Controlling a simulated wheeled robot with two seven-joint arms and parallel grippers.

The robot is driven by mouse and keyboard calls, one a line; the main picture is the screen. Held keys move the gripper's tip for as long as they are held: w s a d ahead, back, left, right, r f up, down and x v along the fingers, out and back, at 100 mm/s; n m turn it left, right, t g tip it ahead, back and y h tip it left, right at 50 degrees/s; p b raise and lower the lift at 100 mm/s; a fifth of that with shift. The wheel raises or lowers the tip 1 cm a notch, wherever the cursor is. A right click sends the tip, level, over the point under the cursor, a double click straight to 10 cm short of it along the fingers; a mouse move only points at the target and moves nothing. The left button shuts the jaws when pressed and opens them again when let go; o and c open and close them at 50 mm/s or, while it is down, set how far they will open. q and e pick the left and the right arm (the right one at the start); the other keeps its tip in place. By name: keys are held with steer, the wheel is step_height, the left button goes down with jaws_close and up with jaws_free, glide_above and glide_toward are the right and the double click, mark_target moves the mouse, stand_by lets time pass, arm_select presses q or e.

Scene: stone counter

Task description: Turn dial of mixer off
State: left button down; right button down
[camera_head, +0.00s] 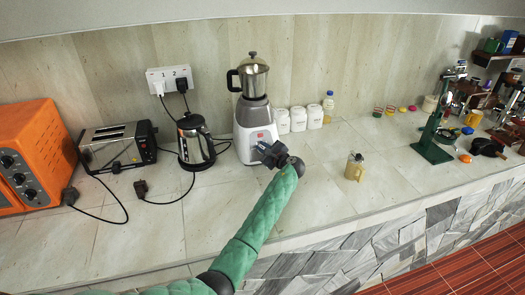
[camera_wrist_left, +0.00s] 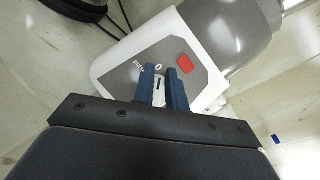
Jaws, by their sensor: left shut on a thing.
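The mixer (camera_head: 252,134) stands on the counter against the back wall, with a white base and a steel jar (camera_head: 254,80) on top. My left gripper (camera_head: 272,153) is at the lower front of its base. In the left wrist view, the mixer's grey front panel (camera_wrist_left: 140,72) shows a red square, a "0" mark and part of a word. My left gripper (camera_wrist_left: 163,86) has its blue fingers shut on the dial (camera_wrist_left: 159,92), a small light piece with a dark line between them. The fingers hide most of the dial. My right gripper is not in view.
A kettle (camera_head: 196,142) and a toaster (camera_head: 112,147) stand left of the mixer, with black cables on the counter. White canisters (camera_head: 299,119) stand just right of it. A yellowish jar (camera_head: 354,167) stands farther right, with clear counter around it.

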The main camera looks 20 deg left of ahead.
arm_select(q)
steer(key=shift+s+d+f, duration=0.15)
steer(key=shift+d+f, duration=0.1)
steer(key=shift+f, duration=0.35)
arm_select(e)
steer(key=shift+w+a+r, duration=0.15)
arm_select(q)
steer(key=c, duration=1.4)
jaws_free()
steer(key=shift+c, duration=0.2)
steer(key=shift+d+r, duration=0.1)
steer(key=shift+d, duration=0.05)
steer(key=shift+w+a+r, duration=0.2)
steer(key=shift+w+a, duration=0.05)
steer(key=shift+a, duration=0.05)
steer(key=shift+d, duration=0.1)
